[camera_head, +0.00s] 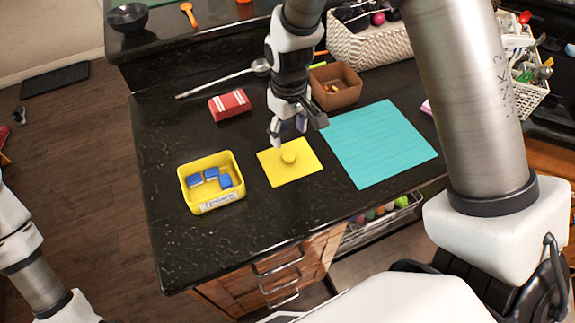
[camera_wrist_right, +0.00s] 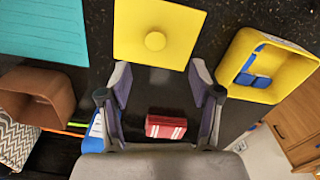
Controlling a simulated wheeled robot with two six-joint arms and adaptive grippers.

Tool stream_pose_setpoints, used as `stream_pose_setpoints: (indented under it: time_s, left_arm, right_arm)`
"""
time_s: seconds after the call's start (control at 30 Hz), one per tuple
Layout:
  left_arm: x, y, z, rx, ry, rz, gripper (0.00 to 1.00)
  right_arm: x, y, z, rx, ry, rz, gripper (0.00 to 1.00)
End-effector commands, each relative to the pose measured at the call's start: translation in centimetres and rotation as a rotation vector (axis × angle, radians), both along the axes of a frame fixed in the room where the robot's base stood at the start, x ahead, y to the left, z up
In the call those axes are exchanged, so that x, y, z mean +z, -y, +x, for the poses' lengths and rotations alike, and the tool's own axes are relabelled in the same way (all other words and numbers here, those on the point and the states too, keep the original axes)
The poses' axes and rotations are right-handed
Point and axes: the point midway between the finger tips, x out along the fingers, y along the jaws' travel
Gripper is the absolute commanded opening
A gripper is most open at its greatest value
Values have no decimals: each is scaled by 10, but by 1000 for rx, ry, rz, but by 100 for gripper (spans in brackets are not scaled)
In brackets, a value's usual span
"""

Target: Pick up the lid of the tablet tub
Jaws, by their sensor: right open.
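The yellow square lid (camera_head: 305,169) with a round knob lies flat on the dark counter. It also shows at the top of the right wrist view (camera_wrist_right: 135,30). The open yellow tub (camera_head: 183,182), holding several blue tablets (camera_head: 211,174), stands to its left; the tub also shows in the wrist view (camera_wrist_right: 228,62). My right gripper (camera_head: 288,130) is open and empty, above the counter near the lid's far edge. In the wrist view the fingers (camera_wrist_right: 160,82) spread apart, with the lid beyond their tips. My left gripper is out of view.
A teal mat (camera_head: 378,143) lies right of the lid. A brown box (camera_head: 335,92) stands behind my right gripper. A red striped packet (camera_head: 229,105) and a long ladle (camera_head: 222,79) lie farther back. Bare counter lies in front of the tub and lid.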

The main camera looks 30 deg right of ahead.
Motion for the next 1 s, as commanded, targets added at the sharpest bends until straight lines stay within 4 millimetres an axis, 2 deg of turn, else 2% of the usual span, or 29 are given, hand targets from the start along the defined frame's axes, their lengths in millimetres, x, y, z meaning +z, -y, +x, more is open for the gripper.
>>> stream_pose_setpoints:
  time_s: [0.03, 0.13, 0.43, 0.53, 0.67, 0.9, 0.97, 1.0]
  left_arm:
    - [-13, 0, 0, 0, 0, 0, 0]
    - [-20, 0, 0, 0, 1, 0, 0]
    - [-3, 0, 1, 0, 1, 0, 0]
    - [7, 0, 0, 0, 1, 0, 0]
    - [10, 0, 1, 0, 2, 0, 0]
    - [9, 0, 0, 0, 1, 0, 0]
    - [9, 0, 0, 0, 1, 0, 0]
    - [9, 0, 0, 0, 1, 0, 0]
  right_arm:
    - [-13, 0, 0, 0, 0, 0, 63]
    - [-21, 0, 0, 0, 0, 0, 63]
    - [-52, 3, 1, 0, -5, 0, 63]
    - [-69, 6, 3, -2, -5, 1, 63]
    - [-90, 6, 4, -1, -3, 0, 63]
    - [-96, 6, 5, 0, 1, 0, 63]
    - [-96, 6, 5, 0, 0, 0, 42]
    - [-95, 6, 5, 0, 0, 0, 28]
